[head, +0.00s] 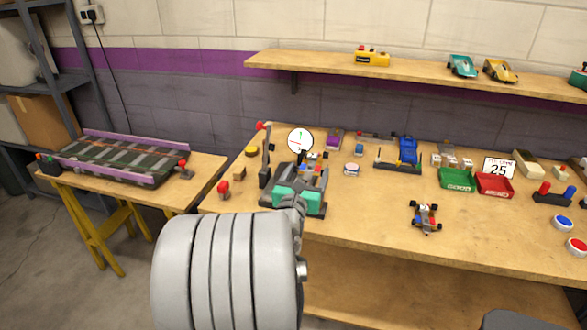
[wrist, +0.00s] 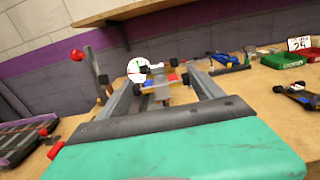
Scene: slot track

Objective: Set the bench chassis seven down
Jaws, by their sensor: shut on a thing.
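My gripper (head: 310,175) is over the left part of the workbench (head: 370,235), its teal body towards me. In the wrist view my gripper (wrist: 163,92) is shut on a small chassis (wrist: 158,84) with dark wheels and red, blue and yellow parts. The held chassis also shows in the head view (head: 311,168), partly hidden by the fingers. I cannot read a number on it, nor tell its exact height above the bench. A second wheeled chassis (head: 425,217) stands on the bench to the right; it also shows in the wrist view (wrist: 298,93).
A white dial (head: 300,140) and a red-topped lever post (head: 263,155) stand close by my gripper. A blue clamp-like device (head: 407,151), a green bin (head: 457,180) and a red bin (head: 495,185) lie right. Bare bench shows between gripper and second chassis.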

